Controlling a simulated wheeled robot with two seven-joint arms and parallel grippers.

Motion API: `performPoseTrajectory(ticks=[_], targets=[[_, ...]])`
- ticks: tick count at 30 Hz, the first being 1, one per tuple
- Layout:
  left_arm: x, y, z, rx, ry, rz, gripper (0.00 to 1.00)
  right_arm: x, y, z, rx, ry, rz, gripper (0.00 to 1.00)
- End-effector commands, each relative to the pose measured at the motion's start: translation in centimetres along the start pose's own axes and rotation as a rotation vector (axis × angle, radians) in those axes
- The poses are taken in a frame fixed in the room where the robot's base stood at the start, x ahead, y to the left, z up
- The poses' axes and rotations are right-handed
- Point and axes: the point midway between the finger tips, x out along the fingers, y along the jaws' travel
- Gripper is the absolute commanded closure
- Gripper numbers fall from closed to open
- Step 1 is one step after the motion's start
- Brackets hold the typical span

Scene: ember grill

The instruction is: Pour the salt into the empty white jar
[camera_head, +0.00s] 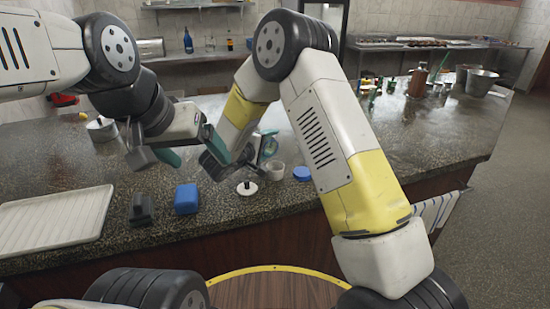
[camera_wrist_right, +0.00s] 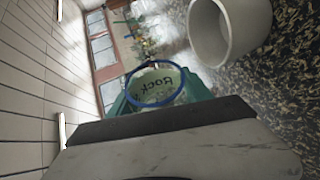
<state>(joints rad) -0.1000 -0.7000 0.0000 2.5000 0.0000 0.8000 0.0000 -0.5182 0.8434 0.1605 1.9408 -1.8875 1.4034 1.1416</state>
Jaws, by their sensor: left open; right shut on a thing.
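The salt jar is a clear jar with a blue rim and "Rock" lettering (camera_wrist_right: 158,82), seen in the right wrist view with its rim open. In the head view it is a small teal-tinted shape (camera_head: 270,146). My right gripper (camera_head: 262,152) is shut on it above the counter; I cannot tell its exact tilt. The white jar (camera_head: 276,172) stands open on the counter just below and right of it; in the right wrist view it (camera_wrist_right: 228,35) is close to the salt jar, apart from it, and looks empty. My left gripper (camera_head: 192,150) is open and empty to the left.
A white lid with a dark knob (camera_head: 247,187) and a blue lid (camera_head: 302,173) lie near the white jar. A blue block (camera_head: 187,198), a dark object (camera_head: 141,208) and a white ribbed tray (camera_head: 50,220) are leftward. Bottles and a pot (camera_head: 481,82) stand far right.

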Motion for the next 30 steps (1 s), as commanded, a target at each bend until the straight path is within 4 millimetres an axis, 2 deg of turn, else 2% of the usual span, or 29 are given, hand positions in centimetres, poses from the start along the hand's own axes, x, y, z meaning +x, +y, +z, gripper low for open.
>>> performPoseTrajectory(ticks=[6, 30], targets=[[0.00, 0.00, 0.00, 0.000, 0.000, 0.000, 0.17, -0.22, 0.68, 0.14, 0.084, 0.024, 0.038, 0.94], [0.00, 0.00, 0.00, 0.000, 0.000, 0.000, 0.17, -0.35, 0.94, 0.19, 0.130, 0.038, 0.057, 0.94]])
